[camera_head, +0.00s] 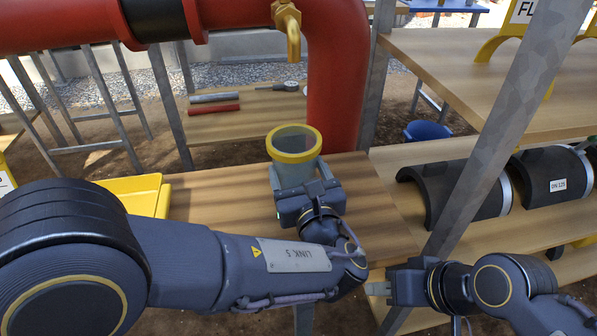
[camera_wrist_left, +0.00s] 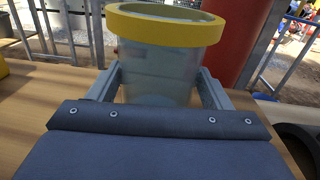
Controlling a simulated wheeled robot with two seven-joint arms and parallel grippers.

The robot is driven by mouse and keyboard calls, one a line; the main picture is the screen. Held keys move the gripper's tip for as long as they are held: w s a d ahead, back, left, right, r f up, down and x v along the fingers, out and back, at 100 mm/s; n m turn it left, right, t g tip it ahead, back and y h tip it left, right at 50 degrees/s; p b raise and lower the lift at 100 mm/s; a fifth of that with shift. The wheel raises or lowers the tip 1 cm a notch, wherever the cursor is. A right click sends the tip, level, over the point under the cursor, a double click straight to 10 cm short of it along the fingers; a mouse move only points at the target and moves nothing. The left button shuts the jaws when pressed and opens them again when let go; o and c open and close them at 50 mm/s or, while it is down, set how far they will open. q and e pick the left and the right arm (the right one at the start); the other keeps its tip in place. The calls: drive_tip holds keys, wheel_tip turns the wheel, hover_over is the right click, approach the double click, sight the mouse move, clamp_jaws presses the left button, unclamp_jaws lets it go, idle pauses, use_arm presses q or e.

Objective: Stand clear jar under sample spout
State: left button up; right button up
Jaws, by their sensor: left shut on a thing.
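The clear jar (camera_head: 296,171) has a yellow rim and stands upright between the fingers of my left gripper (camera_head: 305,192), which is shut on it. The jar also shows in the left wrist view (camera_wrist_left: 160,65), with a finger on each side. The brass sample spout (camera_head: 291,38) hangs from the red pipe, above the jar and near it in the picture. I cannot tell whether the jar's base touches the wooden bench (camera_head: 225,197). My right gripper (camera_head: 378,289) is low at the bench's front right; its finger gap is not clear.
A thick red pipe (camera_head: 338,90) comes down behind the bench, close to the jar's right. A yellow tray (camera_head: 135,193) is at left. Black pipe shells (camera_head: 465,188) lie on the right shelf, behind a slanted metal post (camera_head: 500,130). Bare bench lies left of the jar.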

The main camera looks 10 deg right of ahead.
use_arm(q)
drive_tip(key=o, duration=2)
drive_tip(key=shift+f, duration=0.1)
drive_tip(key=shift+o, duration=0.2)
drive_tip(key=shift+s+r, duration=0.15)
drive_tip(key=shift+r, duration=0.05)
drive_tip(key=s+p, duration=0.1)
drive_tip(key=s, duration=0.3)
drive_tip(key=s+p, duration=0.1)
drive_tip(key=s, duration=0.2)
drive_tip(key=s+p, duration=0.1)
drive_tip(key=s, duration=0.3)
drive_tip(key=shift+s+d, duration=0.3)
drive_tip(key=shift+d, duration=0.05)
